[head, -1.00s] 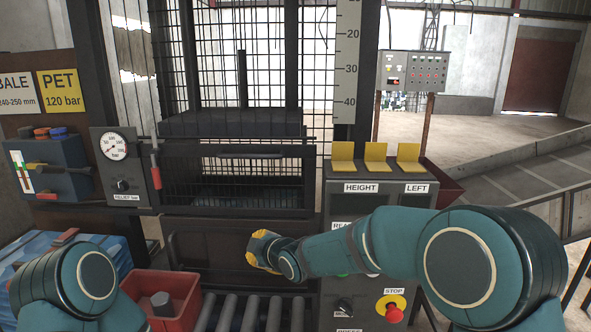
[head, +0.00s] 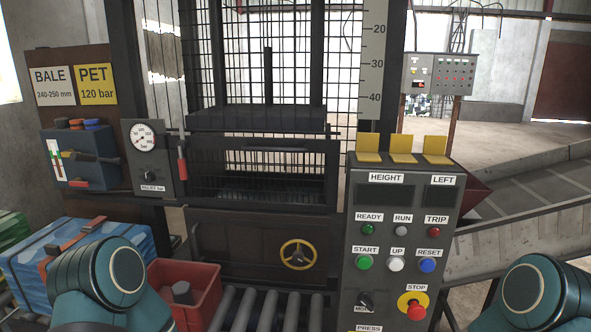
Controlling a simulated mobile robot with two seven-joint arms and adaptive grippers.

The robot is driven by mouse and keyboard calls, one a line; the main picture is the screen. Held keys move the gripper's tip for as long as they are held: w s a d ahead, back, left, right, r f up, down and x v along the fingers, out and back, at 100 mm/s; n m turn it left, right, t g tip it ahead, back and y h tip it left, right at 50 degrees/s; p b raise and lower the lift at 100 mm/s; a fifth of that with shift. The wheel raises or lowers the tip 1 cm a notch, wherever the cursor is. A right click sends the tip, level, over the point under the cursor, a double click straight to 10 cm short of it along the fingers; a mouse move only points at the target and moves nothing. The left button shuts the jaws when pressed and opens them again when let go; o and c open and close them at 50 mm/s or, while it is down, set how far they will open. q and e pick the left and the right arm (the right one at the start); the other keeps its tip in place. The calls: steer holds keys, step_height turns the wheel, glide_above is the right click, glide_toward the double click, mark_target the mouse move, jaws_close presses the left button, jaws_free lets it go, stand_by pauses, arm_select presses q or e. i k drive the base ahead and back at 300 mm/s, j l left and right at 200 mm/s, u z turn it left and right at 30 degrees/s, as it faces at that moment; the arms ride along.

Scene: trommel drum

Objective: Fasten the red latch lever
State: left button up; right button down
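The red latch lever (head: 182,167) hangs nearly upright at the left edge of the press's mesh door (head: 275,168), just right of the pressure gauge. Whether it is engaged cannot be told. A yellow handwheel (head: 298,255) sits on the dark panel below the door. Only rounded upper parts of my two arms show, at the lower left and lower right. Neither gripper is in view, and nothing of mine touches the lever.
A control panel (head: 399,245) with buttons and a red stop knob (head: 415,308) stands right of the press. A red bin (head: 190,297), rollers (head: 268,312) and a strapped blue bale (head: 75,262) are below left. A blue valve box (head: 82,158) is left of the gauge (head: 142,137).

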mark_target(182, 144)
steer(key=i+j+u, duration=0.1)
steer(key=j, duration=0.3)
steer(key=i+j+u, duration=0.1)
steer(key=j, duration=0.3)
steer(key=i+j+u, duration=0.1)
steer(key=j, duration=0.25)
steer(key=i, duration=0.1)
